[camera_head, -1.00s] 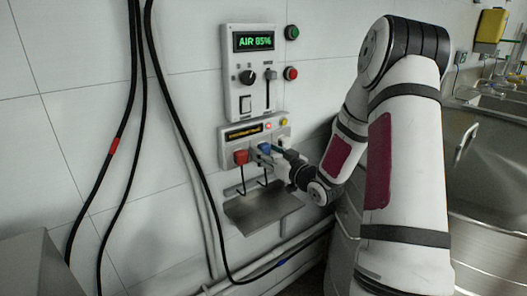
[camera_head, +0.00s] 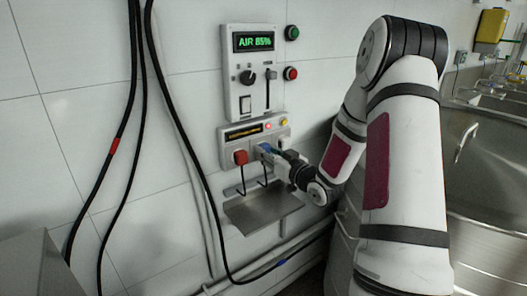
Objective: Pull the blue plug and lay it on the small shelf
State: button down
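The blue plug (camera_head: 263,147) sits at the lower socket panel (camera_head: 227,137) on the wall, mostly hidden by my gripper (camera_head: 266,151). A dark cord hangs below it. My gripper reaches in from the right, with its fingers at the plug. I cannot tell whether they are closed on it. The small shelf (camera_head: 262,208) is a grey metal tray under the panel, and it is empty.
A red plug (camera_head: 240,157) with its own cord is just left of the blue one. The control box (camera_head: 250,70) reading AIR 85% is above. Black cables (camera_head: 181,125) hang at left. A steel sink (camera_head: 490,170) is at right.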

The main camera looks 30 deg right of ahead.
jog(key=s+p, duration=0.1)
jog(key=s, duration=0.5)
jog(key=shift+p, duration=0.4)
dwell(0.9)
jog(key=shift+d, duration=0.1)
jog(key=shift+f, duration=0.1)
